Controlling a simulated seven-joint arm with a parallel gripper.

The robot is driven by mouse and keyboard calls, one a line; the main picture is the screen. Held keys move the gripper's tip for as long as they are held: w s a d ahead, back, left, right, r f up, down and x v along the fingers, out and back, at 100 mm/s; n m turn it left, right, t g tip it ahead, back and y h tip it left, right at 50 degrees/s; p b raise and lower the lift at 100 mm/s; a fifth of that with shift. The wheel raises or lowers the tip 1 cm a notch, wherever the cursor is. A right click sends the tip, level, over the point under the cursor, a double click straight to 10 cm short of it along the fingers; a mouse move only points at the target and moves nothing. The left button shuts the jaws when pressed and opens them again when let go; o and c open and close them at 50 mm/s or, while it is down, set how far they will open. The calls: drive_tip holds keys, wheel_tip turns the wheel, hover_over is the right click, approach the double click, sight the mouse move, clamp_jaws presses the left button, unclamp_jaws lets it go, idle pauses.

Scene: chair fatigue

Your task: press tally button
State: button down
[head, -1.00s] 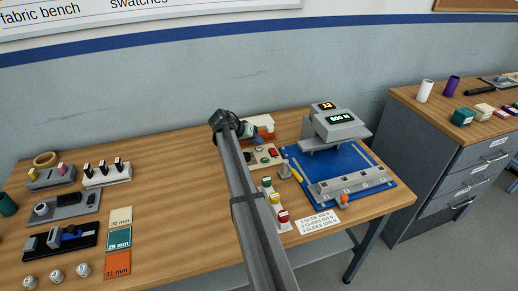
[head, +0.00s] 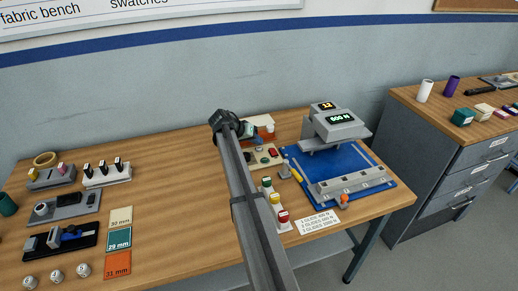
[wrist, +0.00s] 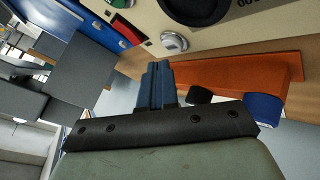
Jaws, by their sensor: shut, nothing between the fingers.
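A beige control box (head: 270,161) stands on the bench just left of the test machine, partly hidden by my arm. In the wrist view the beige box (wrist: 225,22) fills the top, with a silver domed button (wrist: 174,42), a black round part, a red switch (wrist: 131,33) and printed digits at the edge. No label marks the tally button; the silver one may be it. My gripper (wrist: 157,68) is shut and empty, its blue-grey fingertips just below the silver button in the picture, with a visible gap. In the head view my gripper (head: 250,131) is partly hidden behind my arm.
The test machine (head: 337,128) stands on a blue plate. Green, yellow and red buttons (head: 275,199) sit in front.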

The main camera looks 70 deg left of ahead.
sight(257, 148)
drive_tip(key=shift+f, duration=0.2)
drive_tip(key=shift+f, duration=0.25)
drive_tip(key=shift+f, duration=0.35)
idle(0.8)
idle(0.3)
drive_tip(key=shift+r, duration=0.8)
drive_tip(key=shift+r, duration=2.5)
